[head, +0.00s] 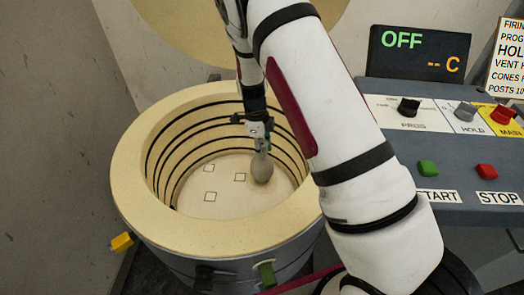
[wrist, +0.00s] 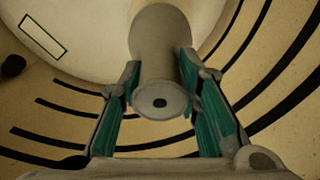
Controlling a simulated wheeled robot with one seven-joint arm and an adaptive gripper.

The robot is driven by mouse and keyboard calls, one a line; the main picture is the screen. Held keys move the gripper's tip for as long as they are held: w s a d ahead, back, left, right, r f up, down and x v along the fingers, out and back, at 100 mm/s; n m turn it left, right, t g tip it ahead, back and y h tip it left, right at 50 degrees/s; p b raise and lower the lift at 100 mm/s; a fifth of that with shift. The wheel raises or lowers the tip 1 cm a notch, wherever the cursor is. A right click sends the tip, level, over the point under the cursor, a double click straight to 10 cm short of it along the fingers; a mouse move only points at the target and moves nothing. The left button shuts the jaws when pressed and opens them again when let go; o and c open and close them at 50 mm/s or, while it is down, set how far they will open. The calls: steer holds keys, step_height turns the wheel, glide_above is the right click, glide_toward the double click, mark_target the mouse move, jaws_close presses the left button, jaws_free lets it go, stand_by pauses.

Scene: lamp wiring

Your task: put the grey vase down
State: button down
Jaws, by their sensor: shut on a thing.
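The grey vase (head: 262,168) is inside the round kiln (head: 150,222), near the right side of its floor. It looks upright and at or very close to the floor; I cannot tell whether it touches. My gripper (head: 260,140) reaches down into the kiln and is shut on the vase's neck. In the wrist view, the vase (wrist: 160,50) is between the two green-padded fingers of my gripper (wrist: 160,92), its small dark mouth facing the camera. The kiln floor (head: 215,205) carries several outlined squares; one outlined square (wrist: 43,37) shows in the wrist view.
The kiln wall with dark coil grooves (head: 170,160) surrounds the gripper closely on the right. A control panel (head: 440,150) with switches and START and STOP buttons stands at right. Its display (head: 415,52) reads OFF. The left part of the kiln floor is clear.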

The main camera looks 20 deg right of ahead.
steer(key=shift+f, duration=0.55)
steer(key=c, duration=1.2)
jaws_free()
